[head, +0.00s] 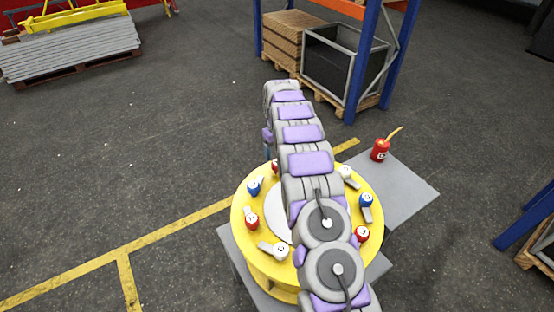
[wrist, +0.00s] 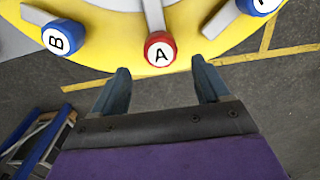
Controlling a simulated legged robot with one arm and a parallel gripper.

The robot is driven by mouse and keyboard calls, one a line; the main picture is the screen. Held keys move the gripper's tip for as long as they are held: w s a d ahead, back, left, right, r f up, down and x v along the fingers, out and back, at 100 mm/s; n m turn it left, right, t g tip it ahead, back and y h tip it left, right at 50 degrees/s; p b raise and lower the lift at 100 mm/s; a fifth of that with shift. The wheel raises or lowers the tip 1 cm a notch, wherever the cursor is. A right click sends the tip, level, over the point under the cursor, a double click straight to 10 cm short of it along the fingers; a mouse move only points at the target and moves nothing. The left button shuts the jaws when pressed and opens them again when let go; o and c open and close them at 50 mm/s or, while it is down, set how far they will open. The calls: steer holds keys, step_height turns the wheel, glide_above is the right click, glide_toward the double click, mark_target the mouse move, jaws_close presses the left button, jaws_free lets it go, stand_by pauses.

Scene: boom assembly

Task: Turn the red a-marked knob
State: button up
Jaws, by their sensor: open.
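The red A-marked knob (wrist: 160,50) is at the rim of a yellow round table (wrist: 110,38) in the wrist view, with its letter readable and a grey lever behind it. My gripper (wrist: 161,72) is open, its two dark blue fingers apart on either side below the knob. The knob lies just beyond the gap, and no contact shows. In the head view my arm covers much of the yellow table (head: 242,215) and mostly hides the gripper. A red knob (head: 275,166) shows partly beside the arm there; its mark cannot be read.
A blue B-marked knob (wrist: 62,37) is left of the red one, and another blue knob (wrist: 258,5) is at the upper right. Several other knobs ring the table. A grey side table (head: 405,190) holds a red can (head: 380,150). A shelf rack (head: 365,60) stands behind.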

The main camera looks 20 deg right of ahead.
step_height(320, 180, up, 11)
stand_by(0.3)
stand_by(0.5)
